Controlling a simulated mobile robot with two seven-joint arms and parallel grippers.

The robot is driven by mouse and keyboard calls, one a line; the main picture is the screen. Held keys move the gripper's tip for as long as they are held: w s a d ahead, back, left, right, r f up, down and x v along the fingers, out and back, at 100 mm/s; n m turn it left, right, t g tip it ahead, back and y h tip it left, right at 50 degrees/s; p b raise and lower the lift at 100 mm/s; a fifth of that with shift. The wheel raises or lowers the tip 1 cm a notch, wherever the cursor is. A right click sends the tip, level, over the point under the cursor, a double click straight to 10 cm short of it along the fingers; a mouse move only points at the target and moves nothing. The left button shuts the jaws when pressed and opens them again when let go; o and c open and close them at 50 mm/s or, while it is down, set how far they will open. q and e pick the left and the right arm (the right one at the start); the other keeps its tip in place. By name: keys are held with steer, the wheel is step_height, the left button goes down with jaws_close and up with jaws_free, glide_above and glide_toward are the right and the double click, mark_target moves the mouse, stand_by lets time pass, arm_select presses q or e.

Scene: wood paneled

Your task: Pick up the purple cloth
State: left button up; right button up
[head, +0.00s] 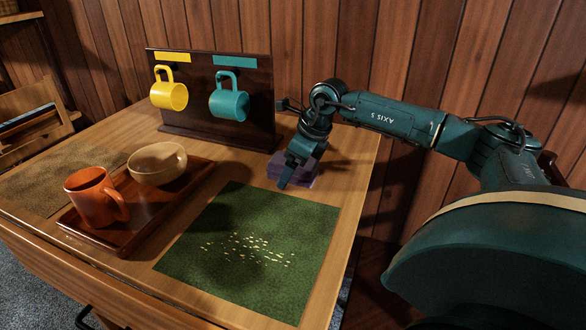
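The purple cloth (308,177) is a small folded block on the wooden table, near its far right side. My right gripper (288,178) points down at the cloth and covers its middle. Only one finger shows clearly, in front of the cloth. I cannot tell how wide the fingers are apart or whether they touch the cloth. My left gripper is not in view.
A green mat (215,262) with pale crumbs lies in front of the cloth. A dark rack (190,58) holds a yellow mug (168,95) and a teal mug (229,104).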

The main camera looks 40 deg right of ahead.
steer(key=shift+c, duration=0.2)
